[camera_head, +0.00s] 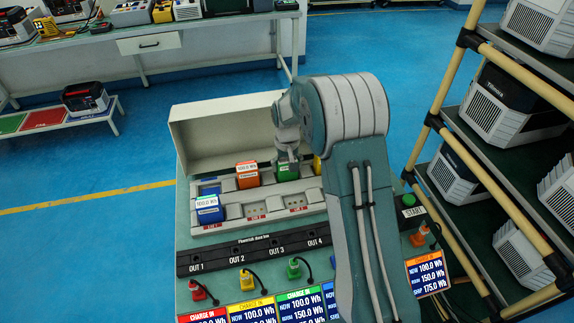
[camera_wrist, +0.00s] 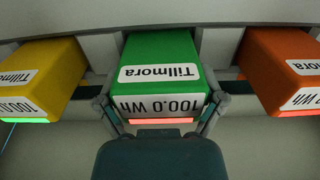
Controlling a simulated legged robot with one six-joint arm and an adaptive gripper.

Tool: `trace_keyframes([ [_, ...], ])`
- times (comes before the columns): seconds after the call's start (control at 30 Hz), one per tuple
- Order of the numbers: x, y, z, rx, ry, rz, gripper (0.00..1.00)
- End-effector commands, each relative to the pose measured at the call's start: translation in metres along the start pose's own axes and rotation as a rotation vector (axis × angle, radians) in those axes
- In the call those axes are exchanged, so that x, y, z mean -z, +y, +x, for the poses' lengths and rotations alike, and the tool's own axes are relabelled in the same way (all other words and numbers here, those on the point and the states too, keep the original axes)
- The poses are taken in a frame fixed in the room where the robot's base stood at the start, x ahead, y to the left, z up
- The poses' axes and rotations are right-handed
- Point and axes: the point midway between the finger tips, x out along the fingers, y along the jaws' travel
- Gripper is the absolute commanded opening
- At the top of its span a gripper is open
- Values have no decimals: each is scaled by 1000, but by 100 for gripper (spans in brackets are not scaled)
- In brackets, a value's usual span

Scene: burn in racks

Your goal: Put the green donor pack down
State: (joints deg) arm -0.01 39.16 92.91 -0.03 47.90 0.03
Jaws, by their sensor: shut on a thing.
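In the head view, the green pack (camera_head: 287,171) is in the back row of the charging dock (camera_head: 260,207), between the orange pack (camera_head: 247,176) and the yellow pack (camera_head: 317,166). My gripper (camera_head: 288,152) is over it, and my arm hides part of this row. I cannot tell whether the pack is fully seated.
A blue pack (camera_head: 209,209) sits in the front row at left; bays beside it are empty. Coloured plugs and display screens (camera_head: 300,306) line the near side. A grey raised cover (camera_head: 222,135) stands behind the dock. A shelf rack (camera_head: 455,150) stands at right.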

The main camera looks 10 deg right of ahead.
Motion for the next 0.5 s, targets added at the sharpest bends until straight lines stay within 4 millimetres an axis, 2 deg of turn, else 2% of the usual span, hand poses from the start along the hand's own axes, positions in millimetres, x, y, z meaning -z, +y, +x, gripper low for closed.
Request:
trace_keyframes([
  [0.03, 0, 0, 1, 0, 1, 0, 27],
  [0.07, 0, 0, 1, 0, -1, 0, 100],
  [0.5, 0, 0, -1, 0, 1, 0, 100],
])
